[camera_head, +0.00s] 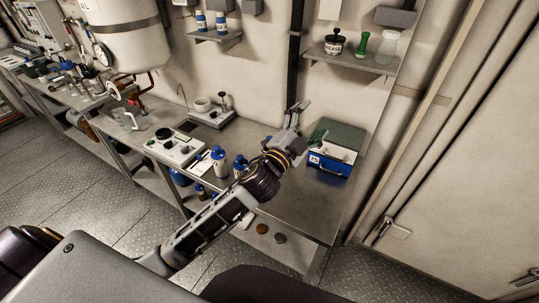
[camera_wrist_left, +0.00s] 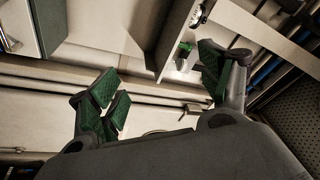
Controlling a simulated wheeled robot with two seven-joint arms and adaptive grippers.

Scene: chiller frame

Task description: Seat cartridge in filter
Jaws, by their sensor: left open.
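My left gripper (camera_head: 308,122) is open and empty above the right end of the metal bench. It is close to the upper left of a blue-fronted box with a grey-green lid (camera_head: 343,136). In the left wrist view its green-padded fingers (camera_wrist_left: 160,88) stand wide apart with nothing between them. I cannot pick out a cartridge or a filter with certainty in either view. My right gripper is not in view.
The bench (camera_head: 282,206) carries a white instrument (camera_head: 176,148), a balance-like device (camera_head: 212,116) and blue-capped bottles (camera_head: 219,160). A wall shelf (camera_head: 350,59) holds a black-lidded jar, a green piece and a clear jar. A dark post (camera_head: 294,60) rises behind my gripper. Floor at left is clear.

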